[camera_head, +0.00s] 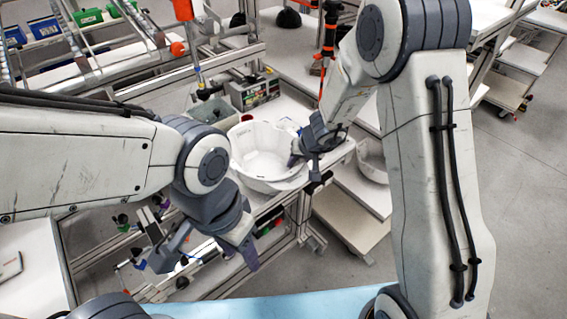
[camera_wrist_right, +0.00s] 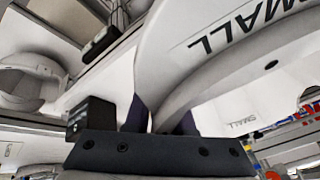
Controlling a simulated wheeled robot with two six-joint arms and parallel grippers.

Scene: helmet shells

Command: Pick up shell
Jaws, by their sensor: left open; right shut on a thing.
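A white helmet shell (camera_head: 258,150) sits open side up at the edge of the workbench in the head view. In the right wrist view the shell (camera_wrist_right: 235,62) shows close up, with "SMALL" printed on it. My right gripper (camera_head: 302,158) is shut on the shell's right rim; the rim also runs between its fingers in the wrist view (camera_wrist_right: 160,112). I cannot tell whether the shell touches the bench. My left gripper (camera_head: 206,258) is open and empty, lower left of the shell, with its fingers pointing down. It is apart from the shell.
Another white shell (camera_head: 373,160) lies on a lower shelf to the right. A control box (camera_head: 255,90) and a grey bin (camera_head: 213,112) stand behind the held shell. Grey floor is free at the right.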

